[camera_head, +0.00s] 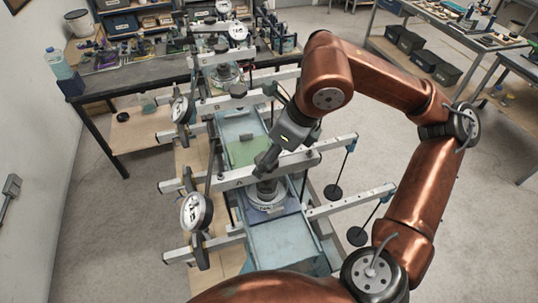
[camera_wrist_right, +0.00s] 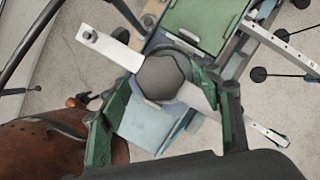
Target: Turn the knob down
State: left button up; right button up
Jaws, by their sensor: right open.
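The dark grey rounded knob (camera_wrist_right: 163,78) sits near the middle of the right wrist view. In the head view, the dark cylinder of the knob (camera_head: 267,187) stands above a pale round base on the lever frame (camera_head: 290,243), partly hidden by my gripper. My right gripper (camera_head: 265,163) points down at it from above. In the wrist view, the green-edged fingers of the right gripper (camera_wrist_right: 162,95) are apart, one on each side of the knob. I cannot tell whether they touch it. My left gripper is in neither view.
Pale bars (camera_head: 345,203) cross the frame near my right gripper. Round dial gauges (camera_head: 196,212) stand on the left, and dark discs on rods (camera_head: 333,191) hang on the right. A cluttered bench (camera_head: 130,75) stands behind. Open floor lies to the right.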

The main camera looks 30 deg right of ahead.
jog(key=shift+r, duration=0.1)
jog(key=v, duration=1.2)
jog(key=shift+d, duration=0.1)
